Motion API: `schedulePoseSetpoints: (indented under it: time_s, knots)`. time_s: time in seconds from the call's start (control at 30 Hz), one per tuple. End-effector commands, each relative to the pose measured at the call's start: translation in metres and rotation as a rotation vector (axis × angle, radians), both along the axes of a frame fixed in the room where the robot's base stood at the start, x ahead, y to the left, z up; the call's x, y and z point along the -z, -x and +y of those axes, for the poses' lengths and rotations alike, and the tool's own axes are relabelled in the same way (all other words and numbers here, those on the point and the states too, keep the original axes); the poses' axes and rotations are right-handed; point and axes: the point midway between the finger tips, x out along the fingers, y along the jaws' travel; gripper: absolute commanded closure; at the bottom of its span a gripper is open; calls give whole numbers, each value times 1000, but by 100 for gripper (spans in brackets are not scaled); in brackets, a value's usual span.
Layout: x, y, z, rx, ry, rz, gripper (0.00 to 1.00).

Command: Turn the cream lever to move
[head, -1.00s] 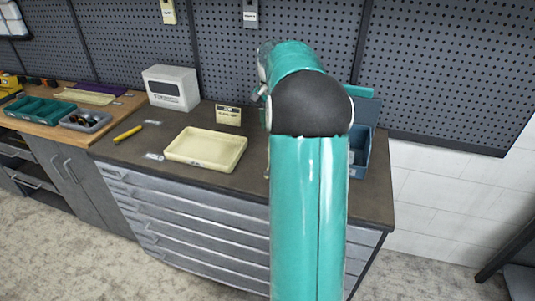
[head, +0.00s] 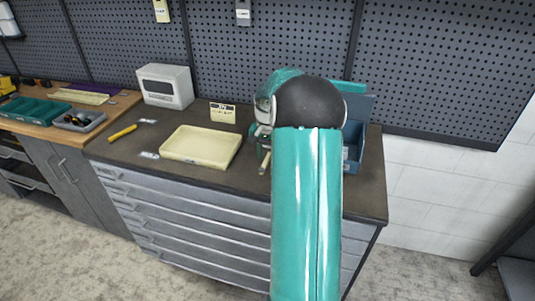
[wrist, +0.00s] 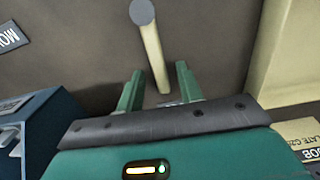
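The cream lever (wrist: 154,50) is a slim rod with a grey round end, seen in the wrist view. It runs down the picture toward the space between my gripper's fingers. My gripper (wrist: 160,70) is open, with two green fingers on either side of the lever's lower part. I cannot tell whether either finger touches it. In the head view, my gripper (head: 263,148) is low over the dark bench top, partly hidden by my arm. A small cream piece (head: 265,165) just below it looks like the lever's end. A label (wrist: 10,34) reading "MOV" lies left of the lever.
A cream tray (head: 165,156) lies left of my gripper. A blue bin (head: 352,158) stands right, partly behind my arm. A card (head: 222,113), a white box (head: 165,87) and a yellow handle (head: 122,133) are on the bench (head: 255,190). Pegboard stands behind.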

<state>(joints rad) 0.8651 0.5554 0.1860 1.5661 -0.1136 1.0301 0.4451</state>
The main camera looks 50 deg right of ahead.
Motion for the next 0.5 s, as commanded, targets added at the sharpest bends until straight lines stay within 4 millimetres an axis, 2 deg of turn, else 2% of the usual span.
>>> schedulePoseSetpoints:
  time_s: [0.17,0.37,0.5]
  knots:
    - [0,0,0,0,0,0,64]
    - [0,0,0,0,0,0,100]
    - [0,0,0,0,0,0,100]
